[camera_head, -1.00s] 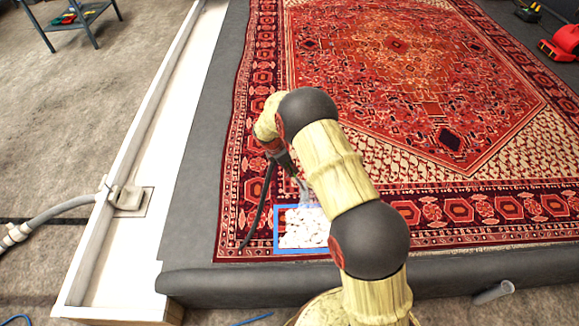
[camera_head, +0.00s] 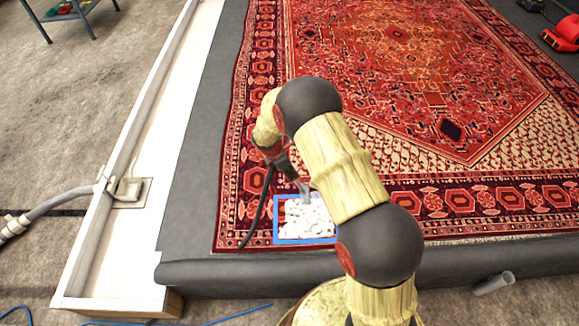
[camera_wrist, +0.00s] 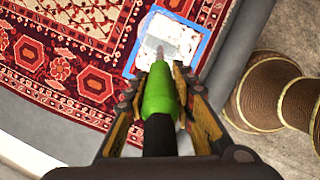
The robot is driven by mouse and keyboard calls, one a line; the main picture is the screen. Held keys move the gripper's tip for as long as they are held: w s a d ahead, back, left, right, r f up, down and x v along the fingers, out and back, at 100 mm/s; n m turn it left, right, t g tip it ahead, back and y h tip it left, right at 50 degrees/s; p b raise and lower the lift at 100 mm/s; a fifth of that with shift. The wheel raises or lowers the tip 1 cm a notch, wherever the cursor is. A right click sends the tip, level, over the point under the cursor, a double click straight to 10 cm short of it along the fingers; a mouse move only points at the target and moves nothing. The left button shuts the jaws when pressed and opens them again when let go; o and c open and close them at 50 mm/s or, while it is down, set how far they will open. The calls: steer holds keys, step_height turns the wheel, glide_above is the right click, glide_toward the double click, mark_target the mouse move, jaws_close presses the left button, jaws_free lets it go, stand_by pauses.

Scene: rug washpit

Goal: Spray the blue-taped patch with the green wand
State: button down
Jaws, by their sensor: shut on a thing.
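The blue-taped patch (camera_head: 307,238) lies at the near left corner of the red rug (camera_head: 400,100). Its inside is covered in white, foam-like clumps. In the wrist view the blue tape (camera_wrist: 133,58) frames the white area ahead of the wand. The green wand (camera_wrist: 158,92) is held in my gripper (camera_wrist: 163,78), whose jaws are shut around it. Its tip points at the patch, and a pale translucent spray (camera_wrist: 160,45) shows at the tip, over the white area. In the head view my arm hides part of the patch's right side and most of the wand.
A dark hose (camera_head: 258,208) hangs from the wand down onto the rug. A white channel (camera_head: 135,190) with a grey hose (camera_head: 60,200) runs along the left. A red object (camera_head: 562,38) sits at the top right. A grey tube (camera_head: 494,283) lies at the front right.

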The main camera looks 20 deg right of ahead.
steer(key=s+a+b, duration=0.2)
steer(key=s, duration=0.7)
steer(key=s+a+b, duration=0.2)
steer(key=s+a, duration=0.1)
steer(key=s, duration=0.5)
steer(key=shift+w+a+p, duration=0.95)
steer(key=shift+w+a, duration=0.7)
steer(key=shift+a, duration=4.25)
steer(key=w+d, duration=0.3)
steer(key=w, duration=0.8)
steer(key=w+d+p, duration=0.1)
steer(key=w+d, duration=0.2)
steer(key=w, duration=0.9)
steer(key=shift+d, duration=0.4)
